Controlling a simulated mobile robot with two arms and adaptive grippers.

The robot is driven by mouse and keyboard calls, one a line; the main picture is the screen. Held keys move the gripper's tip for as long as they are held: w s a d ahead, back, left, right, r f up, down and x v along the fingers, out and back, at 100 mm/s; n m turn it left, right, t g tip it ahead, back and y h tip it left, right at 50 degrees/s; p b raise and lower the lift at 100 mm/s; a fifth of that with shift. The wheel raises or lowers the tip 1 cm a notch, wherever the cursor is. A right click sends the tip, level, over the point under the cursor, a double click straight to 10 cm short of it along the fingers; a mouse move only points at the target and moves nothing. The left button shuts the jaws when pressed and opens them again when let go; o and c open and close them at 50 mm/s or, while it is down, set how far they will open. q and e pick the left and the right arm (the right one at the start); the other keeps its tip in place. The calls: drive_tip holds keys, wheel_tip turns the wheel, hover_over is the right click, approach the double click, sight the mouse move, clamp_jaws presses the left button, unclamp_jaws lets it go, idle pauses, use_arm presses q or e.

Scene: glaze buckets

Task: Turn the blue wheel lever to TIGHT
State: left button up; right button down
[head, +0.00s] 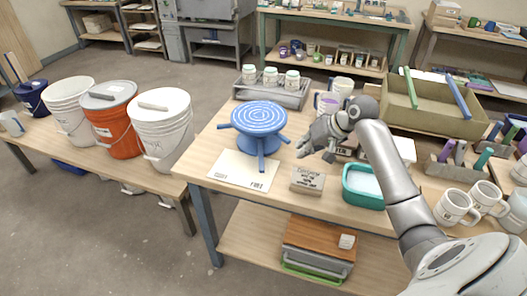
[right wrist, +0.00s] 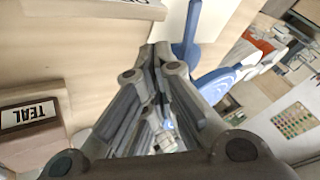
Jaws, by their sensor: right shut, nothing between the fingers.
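The blue wheel (head: 259,116) with a spiral top stands on a pale labelled board (head: 228,172) on the workbench. Its blue lever (head: 262,163) points toward the front edge of the board, and short stubs stick out at the wheel's sides. The lettering on the board is too small to read surely. My right gripper (head: 303,152) is shut and empty, to the right of the wheel and apart from it. In the right wrist view the shut fingers (right wrist: 155,50) are close beside the blue lever (right wrist: 186,38), with the wheel (right wrist: 222,82) to the right. My left gripper is not in view.
A wooden block with lettering (head: 308,181) and a teal tray (head: 362,186) are right of the board. A rack of jars (head: 272,91) stands behind the wheel. White mugs (head: 455,207) are at the right. Buckets (head: 160,131) stand on a separate bench at left.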

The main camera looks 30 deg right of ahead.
sight(261, 155)
drive_tip(key=x, duration=0.8)
drive_tip(key=shift+w+a+f, duration=0.1)
drive_tip(key=shift+a+f, duration=0.1)
drive_tip(key=shift+f, duration=0.05)
drive_tip(key=w+a, duration=0.1)
drive_tip(key=w+a+p, duration=0.1)
drive_tip(key=shift+a+f, duration=0.3)
drive_tip(key=shift+f, duration=0.05)
drive_tip(key=shift+w+a+p, duration=0.1)
drive_tip(key=shift+a+p, duration=0.25)
drive_tip(key=shift+a, duration=0.15)
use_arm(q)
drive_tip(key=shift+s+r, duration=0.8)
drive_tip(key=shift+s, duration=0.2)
use_arm(e)
drive_tip(key=shift+f, duration=0.1)
